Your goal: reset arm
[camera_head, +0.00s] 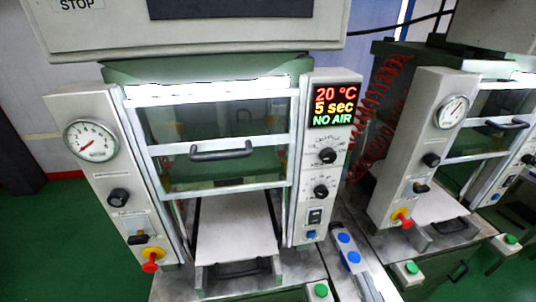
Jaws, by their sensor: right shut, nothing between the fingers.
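My right arm comes in from the bottom edge, right of centre, as a pale grey link with blue round caps. My right gripper (333,224) is at its upper end, small, shut and empty. It is just right of the front machine's control panel (325,170); whether it touches the panel I cannot tell. My left arm and gripper are not in view.
The front moulding machine (222,180) has a clear guard with a dark handle (221,151) and a pale tray (235,225) below. Its display (335,105) reads 20 °C, 5 sec, NO AIR. A second machine (425,150) stands right, near a red coiled hose (375,125).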

